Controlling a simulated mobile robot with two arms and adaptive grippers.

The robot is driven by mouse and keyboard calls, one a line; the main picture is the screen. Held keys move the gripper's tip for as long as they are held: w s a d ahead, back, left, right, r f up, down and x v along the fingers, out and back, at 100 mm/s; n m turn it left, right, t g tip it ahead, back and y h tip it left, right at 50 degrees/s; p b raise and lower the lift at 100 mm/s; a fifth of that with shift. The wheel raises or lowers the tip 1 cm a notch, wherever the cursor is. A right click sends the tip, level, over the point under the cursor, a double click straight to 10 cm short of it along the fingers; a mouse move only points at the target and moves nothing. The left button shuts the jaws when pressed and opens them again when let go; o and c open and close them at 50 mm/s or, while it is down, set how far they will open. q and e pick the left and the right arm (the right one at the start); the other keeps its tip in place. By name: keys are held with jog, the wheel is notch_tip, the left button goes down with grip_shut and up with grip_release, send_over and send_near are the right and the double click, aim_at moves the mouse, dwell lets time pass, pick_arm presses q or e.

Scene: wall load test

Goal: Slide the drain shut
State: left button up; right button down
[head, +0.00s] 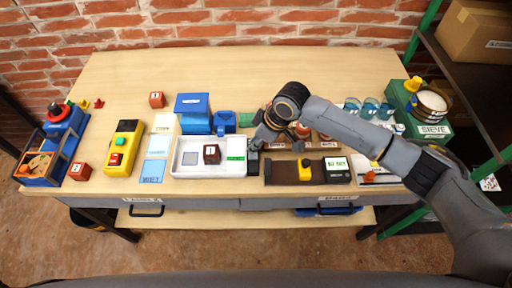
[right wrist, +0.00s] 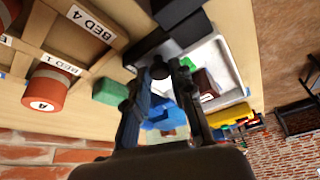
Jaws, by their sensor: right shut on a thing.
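A white tray (head: 208,172) stands near the front middle of the table, with a green label and a grey square patch on its floor. A dark block (head: 253,166) sits at its right end. My right gripper (head: 254,147) is over that end, pointing down. In the right wrist view my right gripper (right wrist: 166,74) is shut on a small dark knob (right wrist: 160,70) beside the white tray (right wrist: 228,72) and a black bar (right wrist: 160,42). The fingers partly hide the knob, so how far the drain is open cannot be told. My left gripper is out of view.
A cube marked 1 (head: 211,154) stands in the tray. A blue box (head: 193,106) and green block (head: 245,119) are behind it. A brown track with a yellow slider (head: 305,170) is to the right. A yellow switch box (head: 123,147) is to the left. The table's back is clear.

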jog(key=shift+w+r, duration=0.1)
jog(key=shift+w, duration=0.1)
jog(key=c, duration=1.3)
grip_release()
jog(key=shift+c, duration=0.2)
jog(key=shift+o, duration=1)
jog(key=shift+w, duration=0.1)
jog(key=v, duration=1.1)
jog(key=shift+d+r, duration=0.25)
jog(key=shift+r, duration=0.1)
